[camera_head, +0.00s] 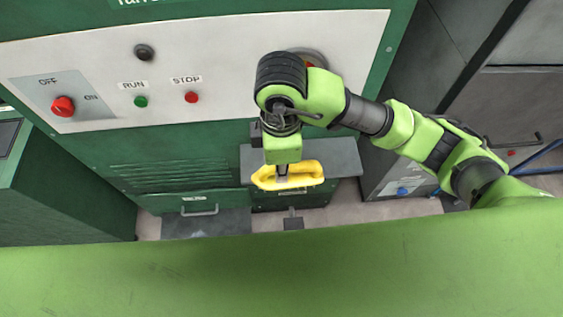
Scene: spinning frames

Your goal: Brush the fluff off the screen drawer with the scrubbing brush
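A yellow brush (262,178) is at the end of my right arm, in front of the green machine. My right gripper (283,170) points down and looks shut on the brush's handle; the fingertips are mostly hidden by the arm and the handle. The bristles cannot be made out. A grey drawer-like tray (344,157) sticks out behind and beside the brush. A second low grey drawer (205,225) with a bar handle and a small label is at the lower left. I cannot tell which is the screen drawer. No fluff is clearly visible. My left gripper is not in view.
A pale control panel (230,55) with a red OFF/ON knob (63,106), a green RUN button (141,101) and a red STOP button (191,97) is above. Dark cabinets (500,100) stand at the right and a green cabinet (60,195) at the left.

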